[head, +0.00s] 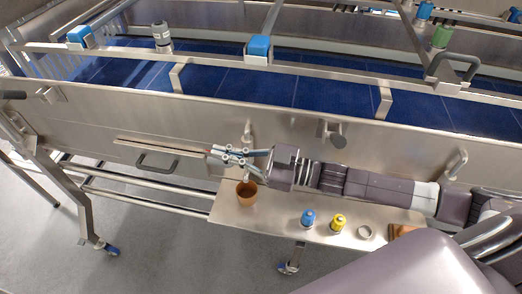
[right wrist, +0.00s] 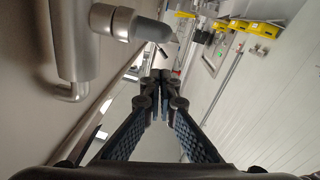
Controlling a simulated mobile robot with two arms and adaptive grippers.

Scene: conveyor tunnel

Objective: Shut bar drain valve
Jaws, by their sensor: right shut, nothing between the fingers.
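My right gripper (head: 214,154) points left along the conveyor's steel side panel (head: 90,112), with its fingers together and nothing between them. In the right wrist view its fingertips (right wrist: 160,77) meet. A steel pipe fitting (right wrist: 72,45) with an elbow and a round stub (right wrist: 112,22) is at upper left there, apart from the fingertips. A grey lever-like part (right wrist: 158,35) extends from the stub toward the fingertips; I cannot tell if they touch. In the head view a small fitting (head: 248,131) sits on the panel just above the gripper. My left gripper is not in view.
A steel shelf (head: 275,222) below holds a brown cup (head: 247,193), a blue container (head: 308,218), a yellow container (head: 338,222) and a ring (head: 365,232). A dark handle (head: 157,162) is left of the gripper. A larger fitting (head: 333,135) is to its right.

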